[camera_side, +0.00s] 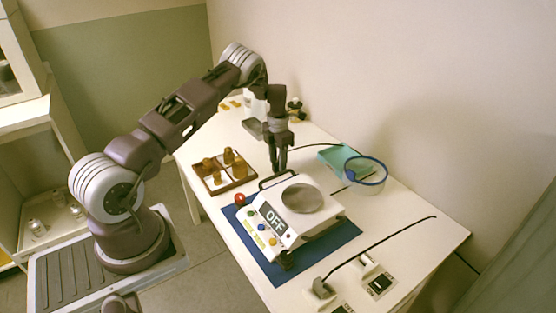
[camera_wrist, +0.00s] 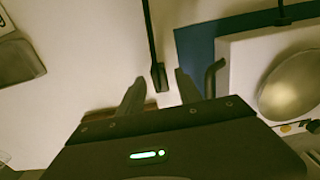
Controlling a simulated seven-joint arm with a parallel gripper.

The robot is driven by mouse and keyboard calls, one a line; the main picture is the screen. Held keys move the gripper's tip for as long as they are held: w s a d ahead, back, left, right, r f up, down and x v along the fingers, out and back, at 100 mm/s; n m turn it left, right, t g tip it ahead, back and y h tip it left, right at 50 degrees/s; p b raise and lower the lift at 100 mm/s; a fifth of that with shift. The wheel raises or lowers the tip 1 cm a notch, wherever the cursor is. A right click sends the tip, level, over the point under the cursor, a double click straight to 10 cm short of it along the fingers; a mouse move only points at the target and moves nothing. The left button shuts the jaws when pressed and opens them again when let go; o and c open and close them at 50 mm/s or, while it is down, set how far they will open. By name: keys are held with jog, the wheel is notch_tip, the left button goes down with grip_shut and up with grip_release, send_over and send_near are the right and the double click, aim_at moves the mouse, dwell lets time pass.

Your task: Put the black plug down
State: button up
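The black plug (camera_wrist: 160,77) is at the end of a black cord (camera_wrist: 151,30) that comes in from the top of the wrist view. It shows between and just ahead of the fingertips, with a gap on both sides. My gripper (camera_wrist: 160,88) is open, its fingers apart and not visibly touching the plug. In the side view my gripper (camera_side: 279,170) points down behind the hot plate (camera_side: 320,222), close to the table. The plug is hard to make out there; a black cord (camera_side: 315,146) runs right from behind the fingers. I cannot tell the plug's exact height.
The hot plate, reading OFF, stands on a blue mat (camera_side: 345,240); its black handle (camera_wrist: 213,78) is close to my right finger. A brown tray (camera_side: 208,189) with amber bottles is left. A teal tray (camera_side: 335,155) and blue-rimmed bowl (camera_side: 365,172) are right.

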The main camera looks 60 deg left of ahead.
notch_tip(320, 180, up, 14)
jog(key=d, duration=0.1)
jog(key=s+d+r+m+t, duration=0.1)
jog(key=s+d+r+m, duration=0.3)
jog(key=d+r+m, duration=0.25)
jog(key=s+d+r+m+t+h, duration=0.1)
jog(key=s+d+r+m, duration=0.2)
jog(key=d+r+m, duration=0.3)
jog(key=s+d+r+m+t, duration=0.1)
jog(key=s+d+r+m, duration=0.35)
jog(key=r, duration=0.35)
jog(key=s+d+m+t, duration=0.1)
jog(key=s+d+m, duration=0.2)
jog(key=s+m, duration=0.3)
jog(key=s+d+m, duration=0.4)
jog(key=s+m, duration=0.2)
jog(key=s, duration=0.1)
jog(key=s+d+m+t+y, duration=0.1)
jog(key=s+d+m, duration=0.2)
jog(key=s+m, duration=0.4)
jog(key=shift+s+d+f+t, duration=0.15)
jog(key=shift+s+d+t, duration=0.15)
jog(key=shift+s, duration=0.05)
